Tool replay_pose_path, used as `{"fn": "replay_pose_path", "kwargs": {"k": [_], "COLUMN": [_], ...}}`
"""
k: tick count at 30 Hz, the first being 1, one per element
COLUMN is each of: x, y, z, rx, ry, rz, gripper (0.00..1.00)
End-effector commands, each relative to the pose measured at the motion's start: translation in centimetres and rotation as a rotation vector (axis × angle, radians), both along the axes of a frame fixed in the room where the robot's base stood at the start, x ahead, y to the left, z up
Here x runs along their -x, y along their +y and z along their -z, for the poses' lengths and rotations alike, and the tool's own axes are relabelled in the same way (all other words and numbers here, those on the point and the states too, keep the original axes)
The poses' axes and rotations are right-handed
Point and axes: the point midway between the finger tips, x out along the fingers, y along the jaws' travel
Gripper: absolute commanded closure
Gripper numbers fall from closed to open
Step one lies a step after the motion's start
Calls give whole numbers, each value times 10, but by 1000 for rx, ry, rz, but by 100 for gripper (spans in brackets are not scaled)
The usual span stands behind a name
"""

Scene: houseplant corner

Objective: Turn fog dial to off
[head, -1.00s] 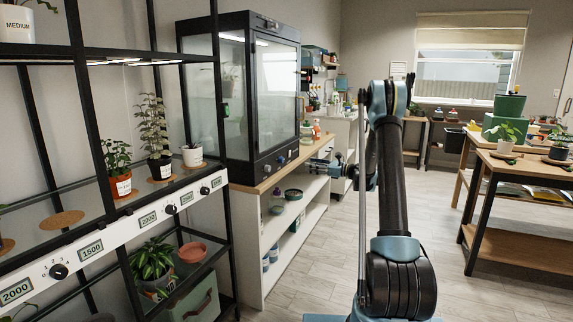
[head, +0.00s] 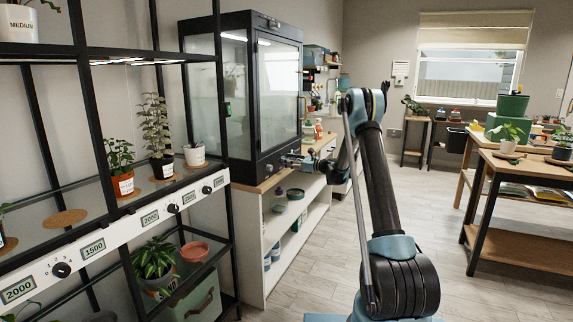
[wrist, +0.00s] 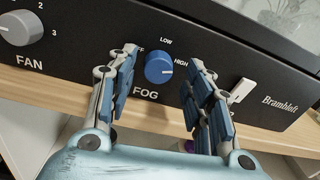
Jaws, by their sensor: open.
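The blue fog dial (wrist: 159,67) sits on the black front panel above the word FOG in the wrist view. Its white mark points right, towards HIGH. The OFF label is partly hidden by my left finger. My gripper (wrist: 161,78) is open, one finger on each side of the dial, with gaps showing between fingers and dial. In the head view my gripper (head: 291,160) is at the lower front of the black glass cabinet (head: 275,95), and the dial cannot be made out there.
A grey fan dial (wrist: 18,28) is left of the fog dial, and a white switch (wrist: 241,91) is to its right. The cabinet stands on a wood-topped shelf unit (head: 250,190). A plant rack (head: 115,225) stands at left. The floor right of the shelf unit is open.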

Motion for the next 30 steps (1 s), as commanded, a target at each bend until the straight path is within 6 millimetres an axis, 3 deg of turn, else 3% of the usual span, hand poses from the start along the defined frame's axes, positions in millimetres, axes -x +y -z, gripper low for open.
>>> {"fn": "replay_pose_path", "kwargs": {"k": [12, 18, 20, 21, 30], "x": [-3, -3, -3, -2, -3], "y": [6, 6, 6, 21, 10], "z": [0, 0, 0, 0, 0], "rx": [0, 0, 0, 0, 14], "ry": [0, 0, 0, 0, -40], "rz": [1, 1, 2, -4, 1], "gripper": [55, 98, 98, 98, 98]}}
